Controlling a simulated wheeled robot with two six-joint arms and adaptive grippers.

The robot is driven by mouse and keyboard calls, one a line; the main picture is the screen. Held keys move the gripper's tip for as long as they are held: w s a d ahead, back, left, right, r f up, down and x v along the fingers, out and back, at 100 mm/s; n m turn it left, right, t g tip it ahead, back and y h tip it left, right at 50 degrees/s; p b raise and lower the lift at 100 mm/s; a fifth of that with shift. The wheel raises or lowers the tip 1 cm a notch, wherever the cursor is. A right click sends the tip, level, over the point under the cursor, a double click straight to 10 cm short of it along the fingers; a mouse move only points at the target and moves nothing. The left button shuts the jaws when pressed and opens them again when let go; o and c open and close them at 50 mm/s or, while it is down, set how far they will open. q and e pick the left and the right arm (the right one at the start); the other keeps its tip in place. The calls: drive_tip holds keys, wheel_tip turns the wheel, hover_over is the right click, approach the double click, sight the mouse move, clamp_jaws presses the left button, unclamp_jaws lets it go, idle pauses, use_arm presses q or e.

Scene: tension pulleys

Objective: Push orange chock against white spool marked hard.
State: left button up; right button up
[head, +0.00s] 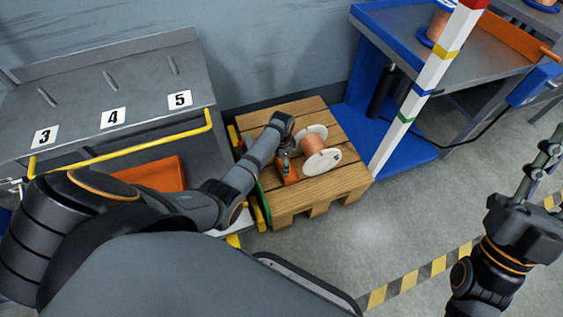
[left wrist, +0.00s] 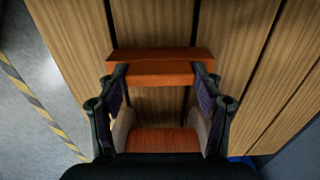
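The orange chock (head: 290,172) lies on the wooden pallet (head: 345,185), left of the spool (head: 314,145) with white flanges and copper-coloured winding. My left gripper (head: 284,154) is pointed down over the chock. In the left wrist view the chock (left wrist: 160,57) spans the space at my left fingertips (left wrist: 160,72), with one finger near each end. Whether the fingers press on it is unclear. The spool (left wrist: 163,140) shows nearer the bottom, with bare wood between it and the chock. My right gripper (head: 545,165) is away from the pallet at the right; its fingers are partly cut off.
A grey bench (head: 75,110) with labels 3, 4 and 5 and a yellow rail (head: 130,150) stands left of the pallet. A striped post (head: 425,85) and a blue workbench (head: 385,20) stand to its right. Grey floor (head: 375,235) in front is open.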

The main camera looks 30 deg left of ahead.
use_arm(q)
drive_tip(key=o, duration=0.5)
drive_tip(key=shift+c, duration=0.2)
wheel_tip(320, 180, up, 12)
